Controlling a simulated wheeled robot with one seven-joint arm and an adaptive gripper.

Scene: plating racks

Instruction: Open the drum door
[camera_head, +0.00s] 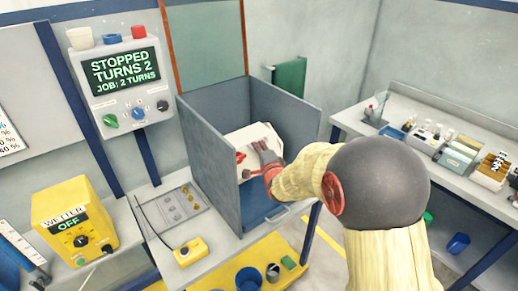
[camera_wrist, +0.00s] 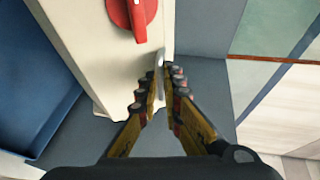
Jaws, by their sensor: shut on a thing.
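The drum (camera_head: 251,138) is a white box inside the grey-blue open-topped housing. A red turn latch (camera_wrist: 138,14) sits on its white face and also shows in the head view (camera_head: 240,157). My gripper (camera_wrist: 160,88) is at the drum's edge, below and right of the latch. Its fingers are closed around a thin pale tab (camera_wrist: 160,60) that sticks out beside the white face. In the head view my gripper (camera_head: 262,152) reaches into the housing and covers part of the drum. I cannot tell whether the door is ajar.
The housing's grey walls (camera_head: 215,160) stand close on both sides. A display panel (camera_head: 124,80) reads STOPPED, TURNS 2. A yellow wetter box (camera_head: 75,222) and a yellow pendant (camera_head: 190,252) are at left. A bench (camera_head: 400,135) with bottles and trays is at right.

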